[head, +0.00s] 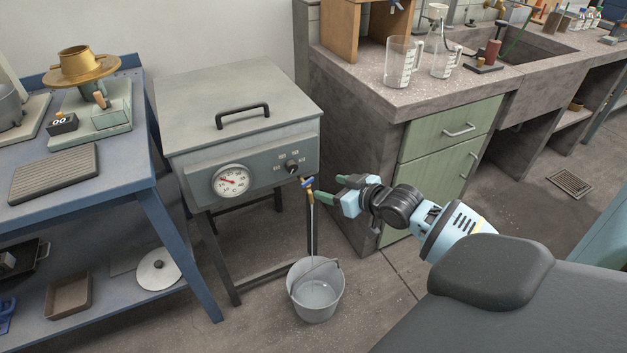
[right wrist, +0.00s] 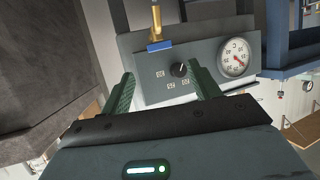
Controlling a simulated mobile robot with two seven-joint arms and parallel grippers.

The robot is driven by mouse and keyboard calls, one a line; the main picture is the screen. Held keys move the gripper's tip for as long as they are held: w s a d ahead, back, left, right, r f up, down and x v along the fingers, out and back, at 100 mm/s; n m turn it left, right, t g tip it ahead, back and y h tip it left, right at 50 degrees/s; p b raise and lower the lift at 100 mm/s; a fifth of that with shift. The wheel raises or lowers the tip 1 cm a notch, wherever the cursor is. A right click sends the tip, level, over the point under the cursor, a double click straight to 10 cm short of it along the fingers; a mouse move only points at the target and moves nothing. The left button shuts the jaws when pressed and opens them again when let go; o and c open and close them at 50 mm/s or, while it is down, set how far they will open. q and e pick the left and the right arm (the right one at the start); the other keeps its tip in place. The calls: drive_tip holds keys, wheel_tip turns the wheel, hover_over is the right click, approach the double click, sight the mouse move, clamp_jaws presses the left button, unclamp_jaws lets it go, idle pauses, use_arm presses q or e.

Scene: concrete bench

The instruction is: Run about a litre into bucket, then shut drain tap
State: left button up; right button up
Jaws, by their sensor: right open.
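The drain tap (head: 309,190) is brass with a blue lever and sticks out of the front of the grey water bath (head: 240,108). A thin pale stream runs from it down into the bucket (head: 299,301). The grey metal bucket stands on the floor under the tap, with water visible inside; I cannot read its volume. My right gripper (head: 337,188) is open and empty, just right of the tap and apart from it. In the right wrist view the tap (right wrist: 156,22) and its blue lever (right wrist: 160,45) lie beyond the open fingers (right wrist: 162,87). My left gripper is out of view.
The bath's dial (head: 233,181) and knob (head: 291,166) sit left of the tap. A blue shelved table (head: 150,190) stands left. A stone bench (head: 365,105) with green drawers (head: 450,130) and glassware stands close on the right. The floor around the bucket is clear.

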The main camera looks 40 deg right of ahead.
sight(308, 181)
drive_tip(key=b+x, duration=0.1)
drive_tip(key=x, duration=0.5)
drive_tip(key=shift+f+b, duration=0.15)
drive_tip(key=shift+b, duration=0.15)
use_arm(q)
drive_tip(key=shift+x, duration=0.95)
use_arm(e)
drive_tip(key=shift+x, duration=0.8)
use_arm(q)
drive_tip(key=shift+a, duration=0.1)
use_arm(e)
drive_tip(key=shift+c, duration=0.4)
